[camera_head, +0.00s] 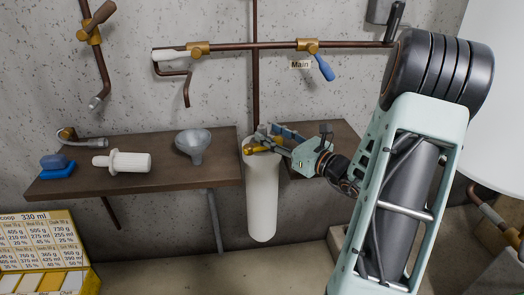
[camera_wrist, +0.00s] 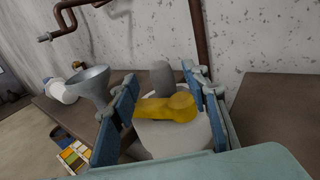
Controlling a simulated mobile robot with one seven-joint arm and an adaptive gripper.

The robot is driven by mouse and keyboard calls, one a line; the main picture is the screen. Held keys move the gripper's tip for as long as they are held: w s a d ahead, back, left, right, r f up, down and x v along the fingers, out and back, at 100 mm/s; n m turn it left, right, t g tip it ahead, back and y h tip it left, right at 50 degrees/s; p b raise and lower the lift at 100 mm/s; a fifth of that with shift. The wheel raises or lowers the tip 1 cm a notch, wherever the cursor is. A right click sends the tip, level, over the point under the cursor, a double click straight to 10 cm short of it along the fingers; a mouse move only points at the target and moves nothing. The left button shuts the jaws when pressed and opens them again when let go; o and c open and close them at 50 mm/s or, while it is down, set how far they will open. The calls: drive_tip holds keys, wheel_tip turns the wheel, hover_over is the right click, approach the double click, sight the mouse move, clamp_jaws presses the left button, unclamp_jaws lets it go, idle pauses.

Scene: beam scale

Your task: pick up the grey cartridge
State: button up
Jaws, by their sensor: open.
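The grey cartridge (camera_wrist: 162,74) shows in the wrist view as a rounded grey upright cylinder. It stands just behind a yellow handle-like part (camera_wrist: 168,108), which hides its lower end. My gripper (camera_wrist: 163,88) is open, with one blue-padded finger on each side of the cartridge and the yellow part. I see no finger touching the cartridge. In the head view my gripper (camera_head: 268,137) is at the top of a tall white cylinder (camera_head: 262,195), and the cartridge is hard to make out there. I cannot tell whether the cartridge stands in the white cylinder or behind it.
A grey funnel (camera_head: 193,143), a white ribbed cartridge (camera_head: 122,161) and a blue block (camera_head: 57,168) are on the brown shelf (camera_head: 210,177) to the left. Copper pipes (camera_head: 250,46) with valves run along the wall above. Another shelf part (camera_head: 341,136) lies right of the white cylinder.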

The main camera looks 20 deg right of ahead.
sight(266, 131)
drive_tip(key=x, duration=0.4)
drive_tip(key=shift+d+f+b, duration=0.1)
drive_tip(key=shift+b, duration=0.25)
drive_tip(key=shift+s, duration=0.1)
drive_tip(key=shift+c, duration=0.4)
clamp_jaws()
